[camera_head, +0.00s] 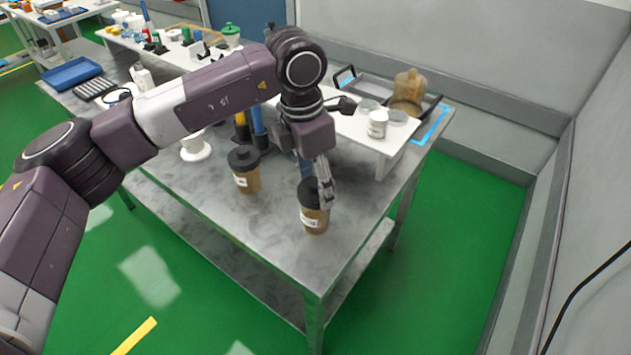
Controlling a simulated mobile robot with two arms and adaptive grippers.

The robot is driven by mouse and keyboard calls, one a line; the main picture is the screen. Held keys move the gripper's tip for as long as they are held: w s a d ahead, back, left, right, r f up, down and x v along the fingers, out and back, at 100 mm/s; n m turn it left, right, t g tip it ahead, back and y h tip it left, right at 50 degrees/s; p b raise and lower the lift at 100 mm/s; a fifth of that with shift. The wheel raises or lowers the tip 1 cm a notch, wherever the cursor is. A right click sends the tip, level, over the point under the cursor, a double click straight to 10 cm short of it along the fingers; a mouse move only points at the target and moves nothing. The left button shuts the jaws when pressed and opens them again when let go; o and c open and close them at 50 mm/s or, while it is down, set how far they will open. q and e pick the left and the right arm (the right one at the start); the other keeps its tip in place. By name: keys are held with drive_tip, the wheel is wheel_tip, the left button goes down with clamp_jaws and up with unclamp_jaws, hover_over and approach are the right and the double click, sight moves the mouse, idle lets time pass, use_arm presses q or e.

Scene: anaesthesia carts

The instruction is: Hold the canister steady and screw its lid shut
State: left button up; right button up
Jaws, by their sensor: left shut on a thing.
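A brown canister (314,220) with a white label and a dark lid (308,193) stands upright near the front corner of the grey metal table. My left gripper (325,192) comes down from above and behind and is shut on the top of this canister. Its near finger covers part of the lid's right side. I cannot tell whether it grips only the lid or also the body, nor how tightly the lid sits. A second brown canister (248,180) with a dark lid stands apart to the left. My right gripper is not in view.
A white raised shelf (352,128) behind carries a white jar (377,124), and an amber jug (408,88) stands by a tray. A white round-based item (196,151) stands left on the grey table (275,235). The table's front edge is close to the gripped canister.

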use_arm(q)
drive_tip(key=shift+f+b, duration=0.55)
drive_tip(key=shift+f, duration=0.15)
drive_tip(key=o, duration=1)
drive_tip(key=shift+r, duration=0.15)
drive_tip(key=r, duration=0.4)
drive_tip(key=a+r, duration=0.1)
drive_tip(key=r, duration=0.6)
drive_tip(key=shift+s+a+r, duration=0.15)
drive_tip(key=shift+s+r, duration=0.2)
drive_tip(key=shift+r, duration=0.05)
